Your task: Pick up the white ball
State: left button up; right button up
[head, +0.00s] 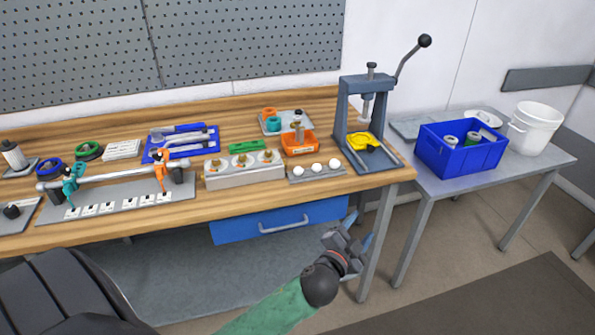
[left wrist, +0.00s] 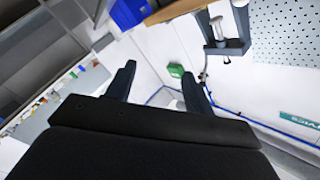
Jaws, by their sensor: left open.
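Three white balls sit in a row on a small grey tray (head: 292,181) near the front right edge of the wooden workbench: a left ball (head: 299,170), a middle ball (head: 317,167) and a right ball (head: 334,163). My left gripper (head: 362,233) is in front of the bench and below its top, to the lower right of the balls and apart from them. It is open and empty. In the left wrist view the open fingers (left wrist: 158,84) point toward a wall, and no white ball can be made out. My right gripper is not in view.
A grey press (head: 352,110) with a long lever stands right of the balls. Left of them is a grey block (head: 243,177) with round fittings. An orange bin (head: 299,146) is behind. A side table holds a blue crate (head: 458,160) and a white bucket (head: 535,128).

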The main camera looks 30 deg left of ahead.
pick_arm(q)
jog(key=w+d+r+m+t+h, duration=0.1)
jog(key=w+d+r+m+h, duration=0.15)
jog(key=r+m+h, duration=0.3)
jog(key=w+d+r+m+h, duration=0.1)
jog(key=d+r+m+h, duration=0.2)
jog(key=r+m+h, duration=0.25)
jog(key=m+g+y+p, duration=0.2)
jog(key=m+g+y, duration=1.1)
jog(key=m+g, duration=0.6)
send_over(299, 167)
jog(key=s, duration=0.1)
jog(key=m+t, duration=0.2)
jog(key=shift+s+d+f, duration=0.1)
jog(key=shift+s+d, duration=0.05)
jog(key=shift+s, duration=0.05)
jog(key=shift+f, duration=0.25)
jog(key=shift+w+f+p, duration=0.2)
jog(key=shift+f+p, duration=0.1)
jog(key=shift+f, duration=0.75)
jog(key=f, duration=0.1)
jog(key=f+p, duration=0.2)
jog(key=f, duration=0.1)
jog(key=shift+w, duration=0.25)
jog(key=shift+f, duration=0.45)
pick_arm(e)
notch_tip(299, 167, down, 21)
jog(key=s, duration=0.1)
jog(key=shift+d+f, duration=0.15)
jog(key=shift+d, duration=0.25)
